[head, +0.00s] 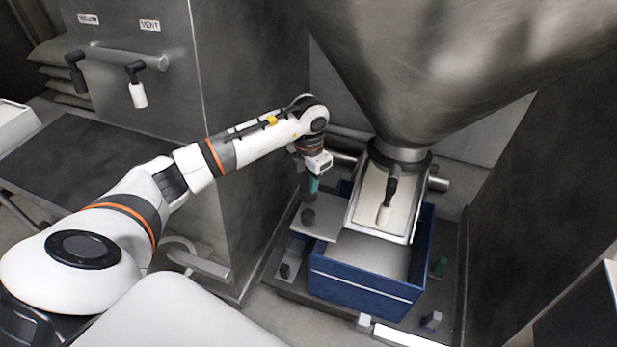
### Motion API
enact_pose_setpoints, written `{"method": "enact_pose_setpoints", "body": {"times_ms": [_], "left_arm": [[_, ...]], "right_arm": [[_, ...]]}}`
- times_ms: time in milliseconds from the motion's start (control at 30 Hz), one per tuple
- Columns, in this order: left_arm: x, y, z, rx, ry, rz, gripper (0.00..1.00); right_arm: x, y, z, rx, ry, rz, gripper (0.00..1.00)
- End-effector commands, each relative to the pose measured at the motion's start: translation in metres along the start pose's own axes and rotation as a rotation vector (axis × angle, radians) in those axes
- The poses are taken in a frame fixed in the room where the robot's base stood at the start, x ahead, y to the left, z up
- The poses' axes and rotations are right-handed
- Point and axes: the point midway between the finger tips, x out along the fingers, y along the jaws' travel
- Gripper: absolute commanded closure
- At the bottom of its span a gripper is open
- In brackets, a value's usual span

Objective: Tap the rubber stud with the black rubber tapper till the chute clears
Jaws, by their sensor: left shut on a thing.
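My left gripper (316,172) is shut on the black rubber tapper (305,189), just left of the chute. My right gripper is not in view.
The steel hopper (440,70) hangs above the chute. A blue crate (360,285) with pale material inside stands below it. Steel cabinet walls (255,120) close in on the left and right.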

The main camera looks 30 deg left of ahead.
Motion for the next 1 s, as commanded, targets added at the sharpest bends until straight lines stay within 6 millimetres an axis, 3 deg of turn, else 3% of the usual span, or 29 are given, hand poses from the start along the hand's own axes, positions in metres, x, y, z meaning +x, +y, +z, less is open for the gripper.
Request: {"method": "enact_pose_setpoints", "body": {"times_ms": [333,400,867,1000], "left_arm": [[0.043,-0.001,0.0,0.0,0.0,0.0,1.0],[0.035,-0.001,0.0,0.0,0.001,0.0,1.0],[0.038,0.0,0.001,0.001,0.001,-0.001,1.0],[0.05,0.0,0.001,0.001,0.0,-0.001,1.0]], "right_arm": [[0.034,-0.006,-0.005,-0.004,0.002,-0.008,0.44],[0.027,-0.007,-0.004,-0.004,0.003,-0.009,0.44],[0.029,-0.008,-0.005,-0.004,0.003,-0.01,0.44],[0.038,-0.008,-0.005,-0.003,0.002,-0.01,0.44]]}}
